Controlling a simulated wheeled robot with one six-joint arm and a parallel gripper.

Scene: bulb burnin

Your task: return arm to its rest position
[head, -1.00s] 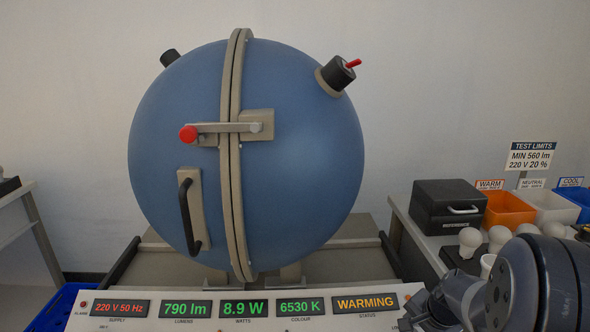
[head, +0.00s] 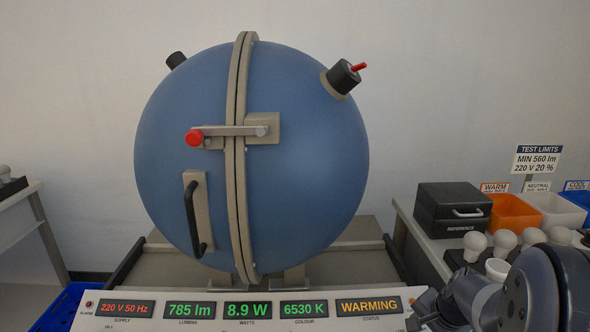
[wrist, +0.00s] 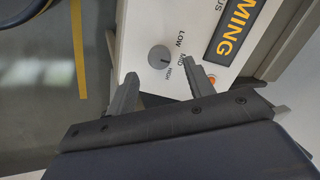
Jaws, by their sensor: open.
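My gripper shows in the wrist view (wrist: 162,88) with its two fingers spread apart and nothing between them. Beyond the fingers is the control panel (wrist: 139,20) with a grey knob (wrist: 159,57) marked LOW, MID and HIGH. In the head view my gripper (head: 428,312) is at the lower right, beside the right end of the panel, partly hidden by my arm. The blue sphere (head: 300,170) stands closed, with its latch bar (head: 232,131) lying across the seam.
The panel displays (head: 190,309) read 785 lm, 8.9 W, 6530 K and WARMING. The right bench holds a black reference case (head: 440,205), bulbs (head: 475,243), an orange bin (head: 515,213) and a white bin (head: 555,210). A blue crate (head: 55,305) is at lower left.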

